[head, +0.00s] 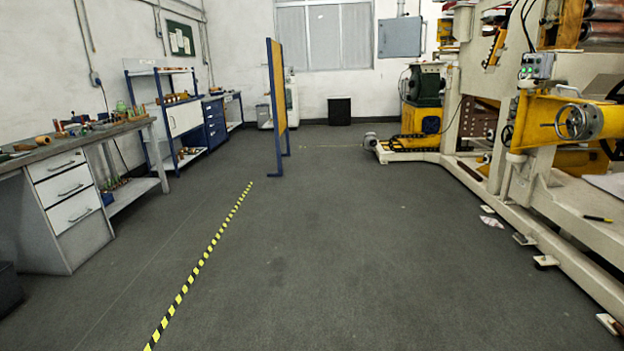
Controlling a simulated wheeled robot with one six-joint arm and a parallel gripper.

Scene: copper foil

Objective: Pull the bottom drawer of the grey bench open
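The grey bench (110,133) stands against the left wall, with a grey drawer cabinet under its near end. Three white drawer fronts with dark bar handles are stacked in that cabinet. The bottom drawer (73,211) is the lowest white front and looks shut, as do the two above it. Its handle (80,217) faces the open floor. My gripper is not in view.
Tools and small items lie on the bench top. A dark box (8,290) stands at the lower left, near the cabinet. A yellow-black floor stripe (200,262) crosses clear grey floor. A blue-framed yellow board (276,95) stands ahead; a large machine (500,160) fills the right.

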